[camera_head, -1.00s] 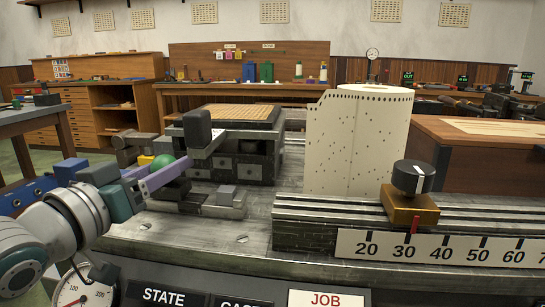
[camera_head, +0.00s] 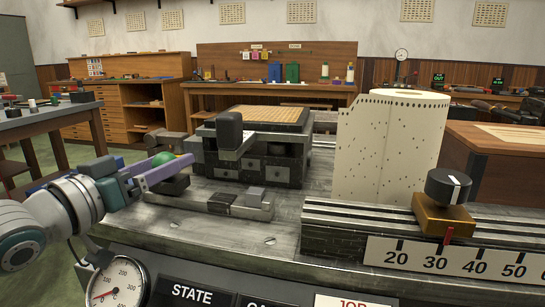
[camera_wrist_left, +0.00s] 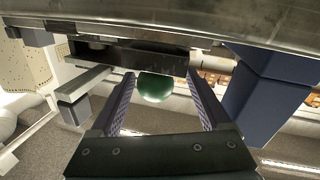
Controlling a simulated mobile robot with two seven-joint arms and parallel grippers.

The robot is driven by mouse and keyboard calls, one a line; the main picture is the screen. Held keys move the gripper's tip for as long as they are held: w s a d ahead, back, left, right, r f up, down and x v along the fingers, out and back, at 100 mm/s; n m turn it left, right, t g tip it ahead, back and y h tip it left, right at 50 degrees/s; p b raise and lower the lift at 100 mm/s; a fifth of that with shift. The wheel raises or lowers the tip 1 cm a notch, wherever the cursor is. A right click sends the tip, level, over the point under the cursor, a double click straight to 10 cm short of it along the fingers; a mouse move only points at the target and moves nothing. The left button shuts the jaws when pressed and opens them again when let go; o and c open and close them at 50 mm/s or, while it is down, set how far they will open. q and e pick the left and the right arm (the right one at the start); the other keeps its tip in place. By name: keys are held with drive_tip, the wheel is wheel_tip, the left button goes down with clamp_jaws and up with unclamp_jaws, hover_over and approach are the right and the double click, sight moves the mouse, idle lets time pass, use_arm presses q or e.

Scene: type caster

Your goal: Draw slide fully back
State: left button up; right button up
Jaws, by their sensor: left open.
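A green ball knob (camera_head: 164,159) shows at the left end of the machine in the head view, beside the purple finger of my left gripper (camera_head: 178,163). In the left wrist view the green knob (camera_wrist_left: 155,88) lies between the two fingers of the open left gripper (camera_wrist_left: 160,95), with a dark bar just beyond it. I cannot tell whether either finger touches the knob. A low grey block (camera_head: 255,197) sits on the metal bed (camera_head: 215,228) to the right of the gripper. My right gripper is out of view.
A brass block with a black knob (camera_head: 447,204) sits on a numbered rail, its red pointer between 30 and 40. A punched paper roll (camera_head: 390,150) stands behind it. A dark machine block (camera_head: 255,165) is behind the gripper. A round gauge (camera_head: 118,289) is at lower left.

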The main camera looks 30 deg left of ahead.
use_arm(q)
drive_tip(key=shift+s, duration=0.1)
drive_tip(key=s+p, duration=0.1)
drive_tip(key=s, duration=0.8)
drive_tip(key=shift+s+d+p, duration=0.2)
drive_tip(key=shift+s+p, duration=0.15)
drive_tip(key=shift+p, duration=0.05)
